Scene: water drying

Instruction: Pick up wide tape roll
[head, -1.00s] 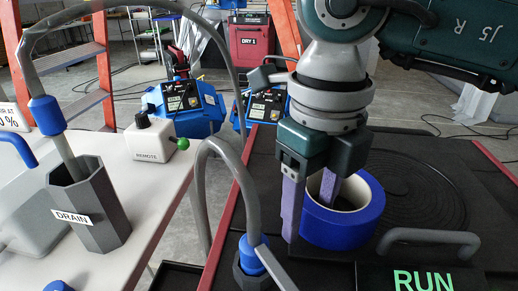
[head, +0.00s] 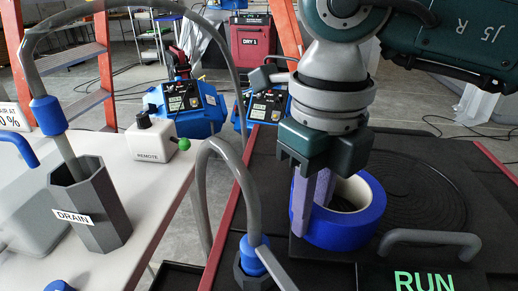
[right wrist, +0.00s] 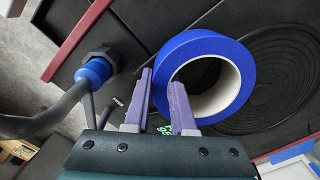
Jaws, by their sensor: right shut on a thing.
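The wide tape roll (head: 354,228) is blue with a pale inner core and sits upright-axis on the black top, its hole facing up. My right gripper (head: 308,215) comes down at its left side with purple fingers. In the right wrist view, the fingers (right wrist: 161,79) straddle the wall of the tape roll (right wrist: 235,60), one outside and one at the inner side. The gripper is shut on that wall. The roll shows no clear gap beneath it. My left gripper is in neither view.
A grey hose with a blue collar (head: 262,256) stands close left of the roll. A grey handle (head: 430,238) and RUN panel (head: 420,277) are in front. A ringed black disc (head: 415,190) lies behind right. The white table (head: 130,225) holds a DRAIN container (head: 93,215).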

